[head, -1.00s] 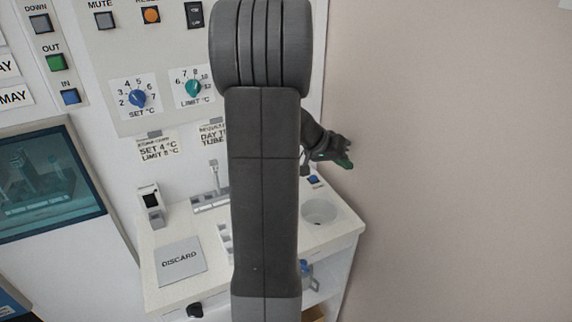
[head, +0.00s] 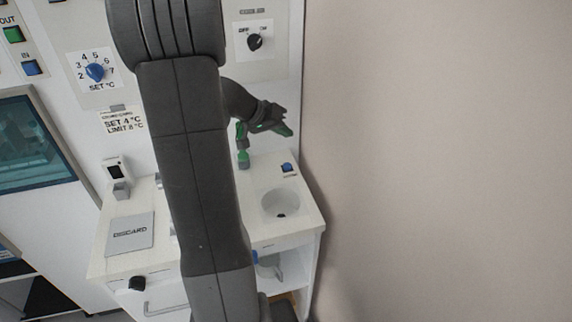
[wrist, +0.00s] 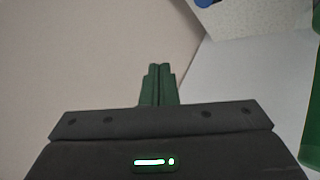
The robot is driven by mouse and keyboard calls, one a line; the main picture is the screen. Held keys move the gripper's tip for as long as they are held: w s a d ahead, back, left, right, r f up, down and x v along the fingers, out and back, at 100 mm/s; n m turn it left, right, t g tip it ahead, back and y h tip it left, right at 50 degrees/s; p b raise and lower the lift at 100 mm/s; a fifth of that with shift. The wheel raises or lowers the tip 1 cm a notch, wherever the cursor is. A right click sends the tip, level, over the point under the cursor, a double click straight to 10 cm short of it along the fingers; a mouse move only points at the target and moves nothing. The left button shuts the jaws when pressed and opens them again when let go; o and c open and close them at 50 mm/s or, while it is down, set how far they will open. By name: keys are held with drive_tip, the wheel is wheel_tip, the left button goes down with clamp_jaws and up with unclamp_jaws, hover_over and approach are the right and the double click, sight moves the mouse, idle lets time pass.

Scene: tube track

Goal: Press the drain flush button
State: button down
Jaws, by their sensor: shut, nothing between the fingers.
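A small blue button (head: 287,168) sits on the white counter just behind the round basin; I take it for the drain flush button, though its label is too small to read. A blue patch (wrist: 204,3), likely the same button, is cut by the top edge of the wrist view. My gripper (head: 290,132) is above the back of the counter, higher than the button and apart from it. In the wrist view its green fingers (wrist: 158,70) are shut together with nothing between them.
The basin (head: 281,200) is in the counter's right part. A green upright fitting (head: 243,148) stands left of the button; a green thing (wrist: 314,100) edges the wrist view. A plain wall (head: 430,150) rises close on the right. A DISCARD plate (head: 130,232) lies left.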

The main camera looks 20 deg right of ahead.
drive_tip(key=b, duration=0.3)
hover_over(284, 166)
wheel_tip(284, 166, down, 7)
drive_tip(key=shift+f, duration=0.1)
drive_tip(key=shift+f+b, duration=0.85)
drive_tip(key=shift+b, duration=0.3)
drive_tip(key=shift+f+b, duration=0.85)
drive_tip(key=shift+b, duration=0.8)
idle(1.6)
drive_tip(key=shift+r, duration=0.9)
drive_tip(key=shift+r+p, duration=1.4)
drive_tip(key=shift+r, duration=1.15)
